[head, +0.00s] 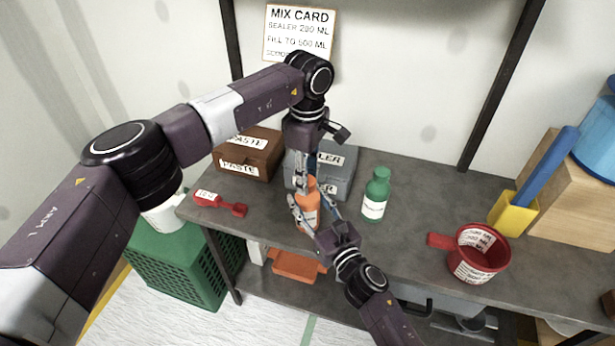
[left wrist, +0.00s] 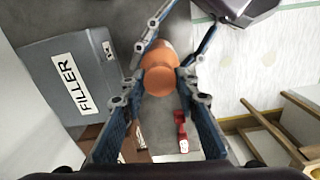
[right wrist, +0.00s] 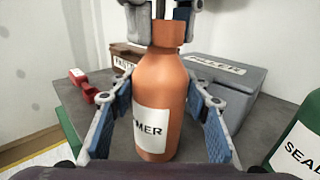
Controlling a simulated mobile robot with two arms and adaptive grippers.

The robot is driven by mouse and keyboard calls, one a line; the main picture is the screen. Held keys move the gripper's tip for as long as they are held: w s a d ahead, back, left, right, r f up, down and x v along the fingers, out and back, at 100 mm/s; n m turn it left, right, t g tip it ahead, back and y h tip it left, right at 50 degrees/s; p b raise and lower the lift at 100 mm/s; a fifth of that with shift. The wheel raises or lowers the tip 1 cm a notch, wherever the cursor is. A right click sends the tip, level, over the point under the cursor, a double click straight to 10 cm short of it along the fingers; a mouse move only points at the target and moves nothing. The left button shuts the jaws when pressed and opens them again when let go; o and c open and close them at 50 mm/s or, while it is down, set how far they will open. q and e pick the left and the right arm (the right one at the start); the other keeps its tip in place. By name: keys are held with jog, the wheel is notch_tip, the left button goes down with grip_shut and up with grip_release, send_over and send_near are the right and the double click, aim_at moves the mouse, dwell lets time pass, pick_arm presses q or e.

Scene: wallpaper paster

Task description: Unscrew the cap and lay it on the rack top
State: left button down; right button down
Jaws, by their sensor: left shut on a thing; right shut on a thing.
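An orange bottle (head: 308,218) stands upright near the front edge of the grey rack top (head: 405,195). In the right wrist view its white label (right wrist: 151,130) ends in "MER". Its orange cap (right wrist: 169,36) is on the bottle's neck and also shows in the left wrist view (left wrist: 160,81). My left gripper (head: 306,178) points down from above and is shut on the cap. My right gripper (right wrist: 162,95) is shut on the bottle's body, one finger on each side. In the head view the fingers hide parts of the bottle.
A green bottle (head: 376,190) stands to the right, with a red measuring cup (head: 479,254) further right. A grey filler box (head: 338,165) and brown paste box (head: 249,152) are behind. A red tool (head: 220,204) lies left. Bare rack top lies between green bottle and cup.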

pick_arm(q)
jog(key=n, duration=1.4)
jog(key=shift+r+n, duration=0.1)
jog(key=shift+n, duration=0.2)
jog(key=n, duration=0.3)
jog(key=shift+n, duration=0.3)
jog(key=n, duration=0.3)
jog(key=shift+n, duration=0.3)
jog(key=n, duration=0.6)
jog(key=shift+n, duration=0.4)
jog(key=shift+r, duration=0.15)
jog(key=shift+r, duration=1)
